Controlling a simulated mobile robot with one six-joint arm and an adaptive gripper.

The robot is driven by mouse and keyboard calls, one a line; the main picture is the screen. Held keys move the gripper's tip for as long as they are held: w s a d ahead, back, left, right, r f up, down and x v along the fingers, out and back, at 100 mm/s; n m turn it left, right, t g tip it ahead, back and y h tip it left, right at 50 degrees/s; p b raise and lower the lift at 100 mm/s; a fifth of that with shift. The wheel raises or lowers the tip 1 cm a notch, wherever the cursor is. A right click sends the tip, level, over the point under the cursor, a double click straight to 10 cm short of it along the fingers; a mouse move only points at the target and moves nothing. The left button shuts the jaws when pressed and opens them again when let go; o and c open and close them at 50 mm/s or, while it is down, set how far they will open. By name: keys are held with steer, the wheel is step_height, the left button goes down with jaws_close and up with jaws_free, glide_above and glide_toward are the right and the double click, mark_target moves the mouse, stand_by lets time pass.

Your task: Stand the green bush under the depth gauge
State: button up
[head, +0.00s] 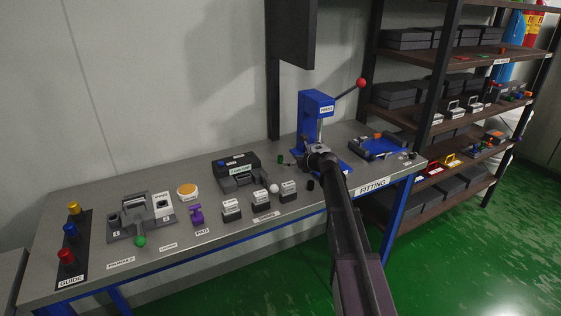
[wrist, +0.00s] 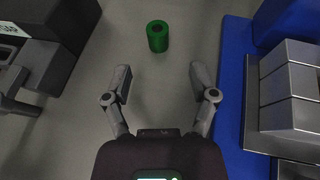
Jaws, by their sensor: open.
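The green bush (wrist: 157,38) stands upright on the grey bench, with a dark hole in its top. It also shows as a small green piece in the head view (head: 280,158), just left of the blue press. My gripper (wrist: 160,78) is open and empty, and the bush stands ahead of the gap between its fingers, apart from both. In the head view my gripper (head: 314,158) is in front of the press. I cannot tell for sure which fixture is the depth gauge; a black and grey device with a label (head: 237,164) stands left of the bush.
The blue press (head: 318,104) stands close on the right, its base and grey blocks (wrist: 290,90) beside my right finger. Bench around the bush is clear.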

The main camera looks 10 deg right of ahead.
mark_target(282, 160)
steer(key=shift+b+x, duration=1.05)
steer(key=shift+x, duration=1.55)
steer(key=shift+s+a, duration=0.1)
steer(key=shift+c, duration=0.2)
jaws_close()
